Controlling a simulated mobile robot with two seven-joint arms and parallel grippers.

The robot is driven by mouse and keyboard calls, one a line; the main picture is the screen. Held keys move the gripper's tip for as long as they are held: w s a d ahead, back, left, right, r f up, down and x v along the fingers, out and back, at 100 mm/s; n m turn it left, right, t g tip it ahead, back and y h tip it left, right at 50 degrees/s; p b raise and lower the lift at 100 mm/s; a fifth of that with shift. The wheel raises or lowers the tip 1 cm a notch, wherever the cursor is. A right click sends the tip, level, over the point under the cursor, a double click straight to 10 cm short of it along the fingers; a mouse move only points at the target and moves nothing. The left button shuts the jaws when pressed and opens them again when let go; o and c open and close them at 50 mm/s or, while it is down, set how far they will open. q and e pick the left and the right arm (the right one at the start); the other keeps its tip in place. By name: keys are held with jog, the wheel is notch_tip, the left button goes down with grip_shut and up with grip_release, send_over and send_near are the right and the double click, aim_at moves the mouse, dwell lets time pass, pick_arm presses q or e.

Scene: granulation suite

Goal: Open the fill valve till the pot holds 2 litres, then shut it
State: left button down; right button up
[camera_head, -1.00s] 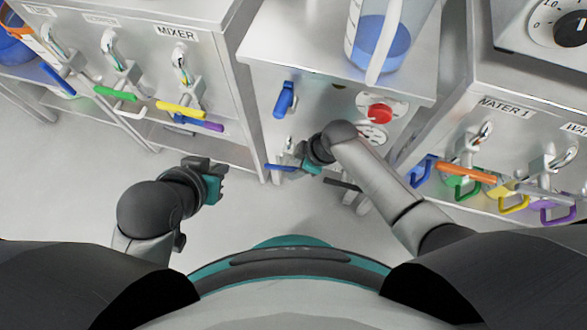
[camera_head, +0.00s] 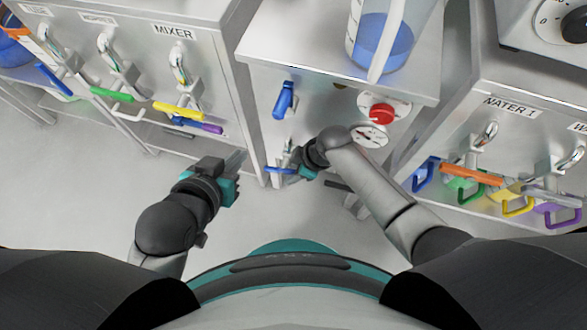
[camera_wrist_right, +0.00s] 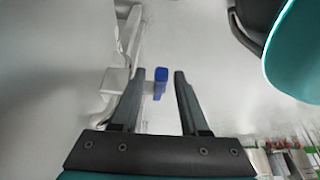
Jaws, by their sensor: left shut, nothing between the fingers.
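A clear pot (camera_head: 384,45) with blue liquid in its lower part stands on the middle cabinet. On that cabinet's front are an upper blue handle (camera_head: 284,100) and a lower valve with a blue handle (camera_head: 277,170); no label shows which is the fill valve. My right gripper (camera_head: 294,171) is at the lower valve, its fingers partly hidden in the head view. In the right wrist view the gripper (camera_wrist_right: 158,74) is open, with a blue handle end (camera_wrist_right: 161,75) showing between its fingertips; contact is unclear. My left gripper (camera_head: 234,162) is shut and empty, left of the cabinet.
A red knob (camera_head: 382,114) and a dial gauge (camera_head: 370,135) sit on the middle cabinet's front. The MIXER cabinet (camera_head: 215,70) with coloured handles is at left. The WATER 1 cabinet (camera_head: 500,75) with more coloured handles is at right. Open floor lies below.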

grip_shut()
dwell(0.3)
jog(key=shift+s+d+f+y+b, duration=0.1)
jog(key=shift+f+y+b, duration=0.3)
jog(key=shift+y, duration=0.3)
jog(key=shift+t+y+b, duration=0.4)
jog(key=shift+b, duration=0.1)
jog(key=shift+f+y+b, duration=0.15)
jog(key=shift+y+b, duration=0.35)
jog(key=shift+b, duration=0.15)
pick_arm(q)
jog(key=d+r+t+h, duration=0.3)
jog(key=d+t, duration=0.2)
jog(key=t, duration=0.1)
jog(key=shift+d+r+n+t+b, duration=0.2)
jog(key=shift+n+t+b, duration=0.1)
jog(key=shift+n+b, duration=0.1)
pick_arm(e)
jog(key=shift+y, duration=0.4)
